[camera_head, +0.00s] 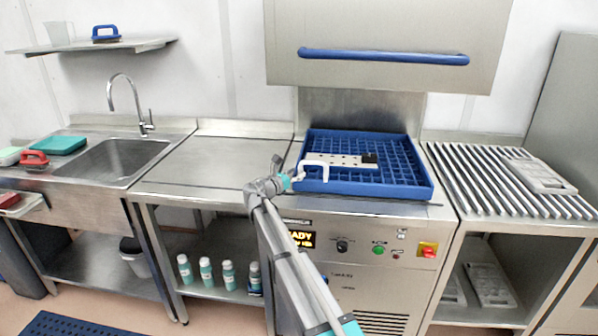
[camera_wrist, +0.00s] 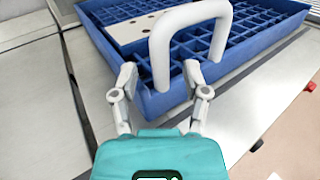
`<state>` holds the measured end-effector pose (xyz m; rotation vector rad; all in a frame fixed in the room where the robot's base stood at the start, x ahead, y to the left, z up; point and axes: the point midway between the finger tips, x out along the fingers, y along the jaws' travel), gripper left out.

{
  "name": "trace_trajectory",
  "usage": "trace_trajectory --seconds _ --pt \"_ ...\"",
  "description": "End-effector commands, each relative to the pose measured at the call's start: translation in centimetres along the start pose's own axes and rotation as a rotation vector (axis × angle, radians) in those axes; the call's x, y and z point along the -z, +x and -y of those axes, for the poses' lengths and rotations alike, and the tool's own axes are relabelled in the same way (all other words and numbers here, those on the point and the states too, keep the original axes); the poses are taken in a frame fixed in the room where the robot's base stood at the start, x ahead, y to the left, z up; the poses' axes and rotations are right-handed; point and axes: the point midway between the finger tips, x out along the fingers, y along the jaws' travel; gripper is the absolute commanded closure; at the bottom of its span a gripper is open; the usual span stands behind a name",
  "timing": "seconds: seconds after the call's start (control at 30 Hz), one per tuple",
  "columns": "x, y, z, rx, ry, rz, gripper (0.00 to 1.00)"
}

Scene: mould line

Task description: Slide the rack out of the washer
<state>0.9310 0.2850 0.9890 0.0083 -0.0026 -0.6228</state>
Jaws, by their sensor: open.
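The blue grid rack (camera_head: 385,188) sits on the washer's steel bed under the raised hood. A white plate with holes (camera_head: 338,160) lies in the rack. A white loop handle (camera_head: 312,168) stands at the rack's left front; it looms large in the wrist view (camera_wrist: 190,14). My gripper (camera_wrist: 160,82) is open at the rack's near corner. One handle leg appears between its fingertips; contact cannot be told.
The washer hood (camera_head: 390,35) with its blue bar (camera_head: 383,56) is up. A bare steel counter (camera_head: 225,160) lies left, before the sink (camera_head: 115,160). A slatted roller table (camera_head: 480,180) stands right, with a grey mould (camera_head: 540,175) on it. Control buttons (camera_head: 378,250) are below the rack.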

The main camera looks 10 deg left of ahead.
Motion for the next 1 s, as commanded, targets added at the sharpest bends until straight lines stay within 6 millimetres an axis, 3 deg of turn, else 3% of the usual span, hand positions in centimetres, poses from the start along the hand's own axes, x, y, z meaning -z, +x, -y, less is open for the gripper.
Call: trace_trajectory --seconds 0.27,0.67,1.0 --pt "0.0 2.5 -0.1 0.000 0.000 0.000 0.41" --pt "0.0 2.9 0.0 -0.001 0.000 0.000 0.41" --pt "0.0 2.8 -0.1 -0.001 0.000 0.000 1.00"
